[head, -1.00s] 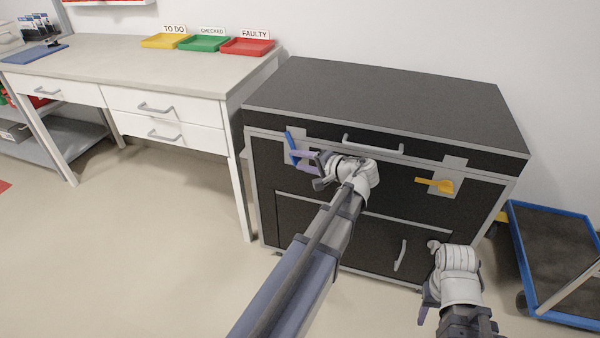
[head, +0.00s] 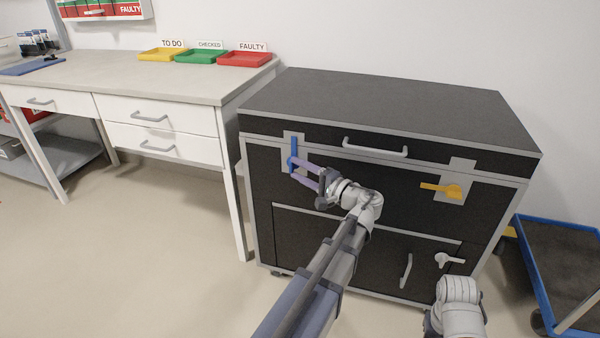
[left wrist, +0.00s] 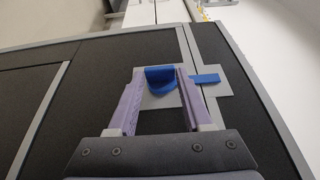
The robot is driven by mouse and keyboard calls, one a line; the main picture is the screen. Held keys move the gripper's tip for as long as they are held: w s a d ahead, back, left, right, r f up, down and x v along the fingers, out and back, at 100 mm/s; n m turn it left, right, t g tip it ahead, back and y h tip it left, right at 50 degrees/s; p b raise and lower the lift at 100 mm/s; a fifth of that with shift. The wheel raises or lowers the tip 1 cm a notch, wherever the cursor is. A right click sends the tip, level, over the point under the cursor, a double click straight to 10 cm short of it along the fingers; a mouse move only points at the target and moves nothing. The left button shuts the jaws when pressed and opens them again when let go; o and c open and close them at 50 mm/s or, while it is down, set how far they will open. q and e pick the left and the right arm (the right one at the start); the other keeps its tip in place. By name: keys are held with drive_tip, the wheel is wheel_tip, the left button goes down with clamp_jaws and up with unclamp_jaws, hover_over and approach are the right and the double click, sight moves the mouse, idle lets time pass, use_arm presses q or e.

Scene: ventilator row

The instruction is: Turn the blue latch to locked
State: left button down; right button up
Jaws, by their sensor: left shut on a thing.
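The blue latch (head: 294,152) is on the upper left of the dark cabinet's front, over a light grey plate. Its handle stands about upright in the head view. My left gripper (head: 294,169) is at the latch's lower part. In the left wrist view the gripper (left wrist: 160,78) has its two purple fingers on either side of the blue latch (left wrist: 160,80), shut on it. The latch's arm sticks out past the right finger, partly hidden by it. My right arm is at the bottom right; only a sliver of its gripper shows.
The dark cabinet (head: 390,105) also bears a yellow latch (head: 447,190), a pale lever (head: 447,260) and a grey top handle (head: 375,149). A white table (head: 130,85) stands left, a blue-edged cart (head: 530,270) right. Floor at left is clear.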

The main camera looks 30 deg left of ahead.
use_arm(q)
drive_tip(key=shift+s, duration=0.1)
drive_tip(key=shift+c, duration=1.6)
unclamp_jaws()
drive_tip(key=d, duration=0.7)
drive_tip(key=shift+s+d, duration=0.35)
drive_tip(key=shift+s, duration=0.1)
drive_tip(key=shift+f, duration=0.1)
